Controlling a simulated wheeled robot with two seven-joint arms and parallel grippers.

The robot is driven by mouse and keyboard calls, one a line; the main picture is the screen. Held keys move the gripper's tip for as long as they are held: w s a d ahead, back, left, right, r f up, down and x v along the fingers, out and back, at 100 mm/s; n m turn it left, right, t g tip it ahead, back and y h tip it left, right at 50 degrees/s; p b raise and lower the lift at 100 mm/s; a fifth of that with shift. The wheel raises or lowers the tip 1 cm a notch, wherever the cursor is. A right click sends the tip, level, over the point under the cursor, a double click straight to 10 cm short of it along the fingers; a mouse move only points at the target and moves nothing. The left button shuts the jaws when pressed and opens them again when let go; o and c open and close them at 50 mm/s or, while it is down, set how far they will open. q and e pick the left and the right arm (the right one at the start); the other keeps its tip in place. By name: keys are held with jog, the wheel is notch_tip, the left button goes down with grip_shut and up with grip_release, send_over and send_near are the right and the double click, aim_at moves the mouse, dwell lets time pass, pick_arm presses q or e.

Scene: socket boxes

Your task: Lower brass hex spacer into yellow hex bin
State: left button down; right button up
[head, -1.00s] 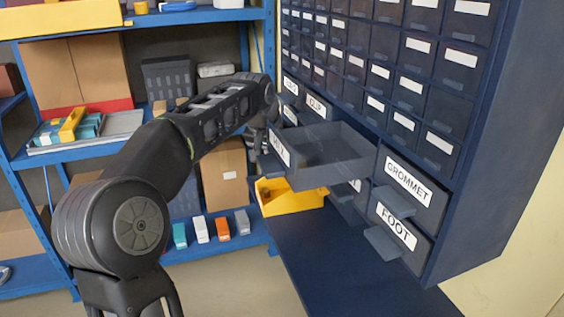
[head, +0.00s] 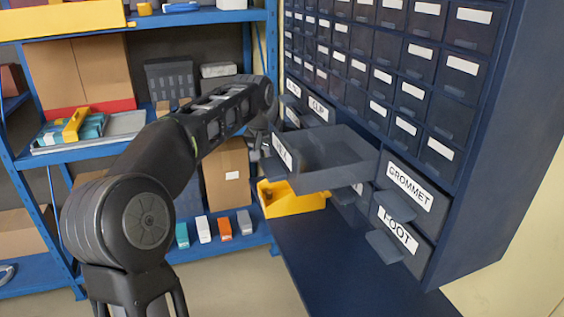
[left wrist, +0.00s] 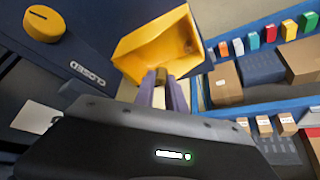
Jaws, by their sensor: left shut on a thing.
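The yellow hex bin (head: 295,203) sits on the dark blue ledge, below the open HEX drawer (head: 330,178). It also shows in the left wrist view (left wrist: 140,48), tilted in the picture with its hollow side in sight. My left gripper (left wrist: 162,84) is shut on a small brass spacer (left wrist: 161,75), which shows between the fingertips in front of the bin. I cannot tell whether the spacer is inside the rim. In the head view, my left gripper (head: 267,140) is by the HEX drawer front and its fingertips are hard to make out. My right gripper is not in view.
The open HEX drawer juts out above the bin. GROMMET (head: 408,187) and FOOT (head: 395,230) drawers are at the right of the cabinet. Blue shelves (head: 218,240) with boxes stand behind. A yellow knob (left wrist: 43,24) beside a CLOSED label shows in the left wrist view. The front ledge is clear.

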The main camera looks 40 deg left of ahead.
pick_arm(q)
jog(key=shift+f, duration=0.1)
jog(key=shift+f+b, duration=2.5)
jog(key=shift+f, duration=0.75)
jog(key=shift+f+b, duration=0.35)
jog(key=shift+f, duration=0.1)
jog(key=c, duration=1.3)
grip_release()
jog(key=shift+r, duration=0.15)
jog(key=v, duration=0.7)
jog(key=shift+s+r, duration=0.15)
jog(key=shift+r, duration=0.15)
